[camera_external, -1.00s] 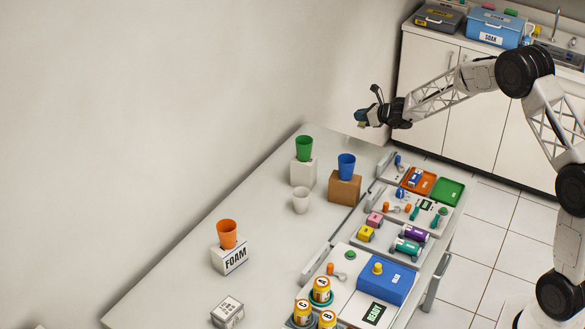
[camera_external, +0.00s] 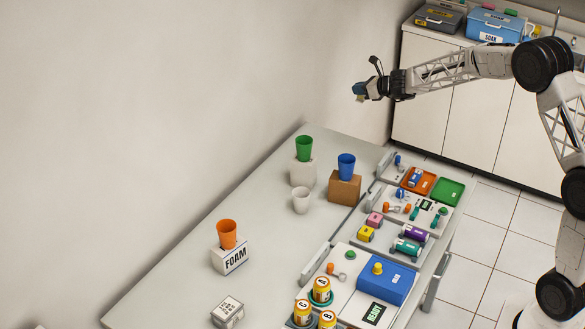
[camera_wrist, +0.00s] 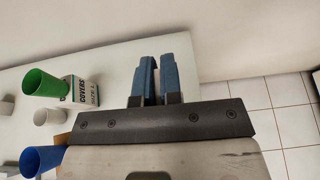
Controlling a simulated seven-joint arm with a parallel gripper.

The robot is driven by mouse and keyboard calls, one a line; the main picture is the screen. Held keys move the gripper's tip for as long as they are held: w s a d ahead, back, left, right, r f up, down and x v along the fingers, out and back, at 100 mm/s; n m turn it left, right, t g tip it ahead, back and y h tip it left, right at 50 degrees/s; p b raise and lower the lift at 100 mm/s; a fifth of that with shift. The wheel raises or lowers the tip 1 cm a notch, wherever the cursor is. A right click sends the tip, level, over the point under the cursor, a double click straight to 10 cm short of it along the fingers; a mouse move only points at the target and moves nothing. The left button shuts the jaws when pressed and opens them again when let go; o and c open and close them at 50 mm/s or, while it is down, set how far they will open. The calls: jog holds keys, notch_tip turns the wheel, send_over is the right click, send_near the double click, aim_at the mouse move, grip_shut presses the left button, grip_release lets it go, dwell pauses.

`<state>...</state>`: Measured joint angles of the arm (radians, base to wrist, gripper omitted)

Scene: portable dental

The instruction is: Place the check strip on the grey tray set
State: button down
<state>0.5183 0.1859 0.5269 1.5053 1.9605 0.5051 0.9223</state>
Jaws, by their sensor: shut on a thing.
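My gripper (camera_external: 358,91) is high in the air beyond the far end of the table. Its blue fingers (camera_wrist: 154,80) are nearly together in the wrist view. A small pale tan piece (camera_external: 361,98) shows at the fingertips in the external view, taken to be the check strip; it is too small to make out and is hidden in the wrist view. A grey box (camera_external: 438,18) with a yellowish label stands on the back counter; the label is too small to read. I cannot tell if it is the grey tray set.
A blue SOAK box (camera_external: 492,24) stands beside the grey box. Below my gripper, green (camera_external: 304,148), blue (camera_external: 347,166) and orange (camera_external: 227,234) cups stand on blocks. Open drawers hold an orange tray (camera_external: 425,185), green tray (camera_external: 448,191) and small tools. Air around my gripper is clear.

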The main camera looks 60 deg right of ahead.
jog(key=a+n+g+y, duration=0.4)
jog(key=a+n+y, duration=0.6)
jog(key=a, duration=3.9)
jog(key=s+a+n+g+y, duration=0.1)
jog(key=s+a+n+g, duration=0.2)
jog(key=s+a, duration=0.65)
jog(key=s+a+n+g+y, duration=0.1)
jog(key=s+a+n+g, duration=0.2)
jog(key=a, duration=1.1)
jog(key=s+a+n+g+y, duration=0.2)
jog(key=s+a+g, duration=0.2)
jog(key=s+a, duration=0.5)
notch_tip(320, 180, down, 11)
jog(key=w+a, duration=0.1)
jog(key=w, duration=0.1)
jog(key=shift+a, duration=0.35)
jog(key=shift+w+f, duration=0.1)
jog(key=shift+w, duration=0.05)
jog(key=w+a, duration=0.2)
jog(key=w, duration=0.2)
jog(key=w+a+f, duration=0.1)
jog(key=w+a, duration=0.2)
jog(key=w, duration=0.2)
jog(key=w+a, duration=0.3)
jog(key=w, duration=0.1)
jog(key=shift+w+f, duration=0.2)
jog(key=shift+w, duration=0.2)
